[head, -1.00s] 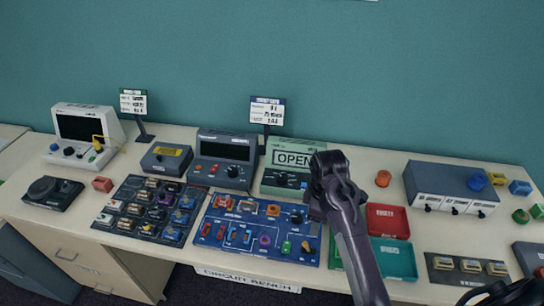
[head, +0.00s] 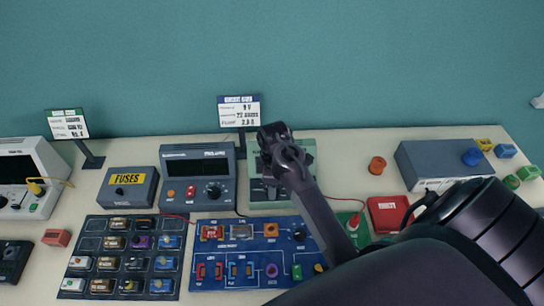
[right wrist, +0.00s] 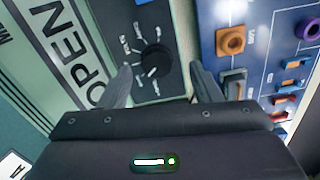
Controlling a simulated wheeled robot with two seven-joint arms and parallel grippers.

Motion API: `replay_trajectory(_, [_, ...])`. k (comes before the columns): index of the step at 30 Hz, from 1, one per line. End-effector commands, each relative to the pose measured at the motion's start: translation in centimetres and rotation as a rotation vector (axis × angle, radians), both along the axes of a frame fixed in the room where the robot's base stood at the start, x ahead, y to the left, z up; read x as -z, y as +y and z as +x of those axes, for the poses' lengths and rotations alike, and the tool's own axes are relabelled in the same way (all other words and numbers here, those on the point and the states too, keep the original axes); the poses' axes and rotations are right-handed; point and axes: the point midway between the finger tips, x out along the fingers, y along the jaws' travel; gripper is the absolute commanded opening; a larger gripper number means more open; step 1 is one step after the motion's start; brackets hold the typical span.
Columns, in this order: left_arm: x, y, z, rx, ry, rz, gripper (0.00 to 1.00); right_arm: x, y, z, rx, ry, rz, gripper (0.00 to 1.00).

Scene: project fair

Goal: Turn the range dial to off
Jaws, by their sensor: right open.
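The green meter (head: 308,152) stands at the back of the bench, mostly hidden in the head view by my right gripper (head: 275,150) and its arm. In the right wrist view its OPEN display (right wrist: 72,45) is at the left. Beside that, a round black dial (right wrist: 154,58) sits on a dark panel with small white labels around it; their words and the dial's setting are unreadable. My right gripper also shows in the right wrist view (right wrist: 161,80), open, with its fingers apart on either side of the dial. Contact cannot be told. My left gripper is not in view.
A dark grey meter (head: 198,170) with its own knob stands just left of the green one. The blue circuit board (head: 215,258) lies in front.

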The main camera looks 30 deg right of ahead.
Motion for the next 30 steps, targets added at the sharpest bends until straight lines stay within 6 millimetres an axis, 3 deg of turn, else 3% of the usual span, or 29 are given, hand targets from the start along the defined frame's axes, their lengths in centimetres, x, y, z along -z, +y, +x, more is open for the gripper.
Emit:
replay_trajectory(4, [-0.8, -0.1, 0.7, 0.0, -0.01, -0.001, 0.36, 1.8, 0.0, 0.0, 0.0, 0.002, 0.001, 0.58])
replay_trajectory(11, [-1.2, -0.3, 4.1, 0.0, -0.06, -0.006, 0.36, 2.9, 0.0, 0.0, 0.0, -0.001, 0.0, 0.58])
replay_trajectory(16, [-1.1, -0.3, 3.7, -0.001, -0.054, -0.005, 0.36, 2.9, 0.0, 0.0, 0.0, -0.001, 0.0, 0.58])
replay_trajectory(26, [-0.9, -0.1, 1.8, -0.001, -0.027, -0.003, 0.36, 2.9, 0.0, 0.0, 0.0, -0.001, 0.0, 0.14])
replay_trajectory(30, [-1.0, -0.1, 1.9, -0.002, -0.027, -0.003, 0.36, 2.9, 0.0, 0.1, 0.004, -0.001, 0.0, 0.13])
